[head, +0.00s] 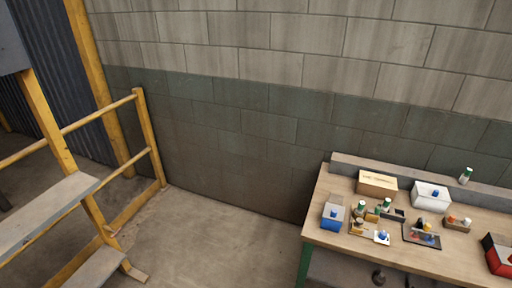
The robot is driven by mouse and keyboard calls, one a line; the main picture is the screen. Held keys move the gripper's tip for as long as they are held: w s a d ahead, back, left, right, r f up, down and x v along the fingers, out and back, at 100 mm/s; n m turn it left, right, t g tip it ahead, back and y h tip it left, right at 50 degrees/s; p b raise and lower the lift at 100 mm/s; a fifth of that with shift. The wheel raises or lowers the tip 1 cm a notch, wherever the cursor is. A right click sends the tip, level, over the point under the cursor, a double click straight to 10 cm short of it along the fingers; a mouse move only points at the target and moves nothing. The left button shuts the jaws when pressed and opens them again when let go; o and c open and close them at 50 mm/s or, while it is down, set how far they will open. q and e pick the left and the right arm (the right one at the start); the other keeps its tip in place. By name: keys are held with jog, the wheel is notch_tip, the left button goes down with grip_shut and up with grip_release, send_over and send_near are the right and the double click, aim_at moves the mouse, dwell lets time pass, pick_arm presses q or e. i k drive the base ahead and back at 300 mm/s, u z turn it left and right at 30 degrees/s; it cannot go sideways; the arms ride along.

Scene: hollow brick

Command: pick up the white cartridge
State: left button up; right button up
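The workbench (330,222) stands at the lower right against the block wall. A small white cylinder with a green top (465,176) stands upright on the raised back ledge, at the far right. Two similar small items, pale with green tops, stand near the bench's left part: one (361,208) and another (386,205). They are too small for me to tell which is the white cartridge. Neither of my grippers shows in the head view.
A cardboard box (377,184), a white box with a blue item (431,197), a blue bin (333,214), a dark tray (421,235) and a red bin (498,254) crowd the bench. Yellow railings and steps (85,210) stand at left. Floor between (215,235) is clear.

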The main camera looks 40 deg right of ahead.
aim_at(359, 210)
jog(key=z, duration=0.1)
jog(key=i, duration=1.65)
jog(key=z, duration=1.15)
jog(key=i, duration=0.9)
jog(key=z, duration=0.9)
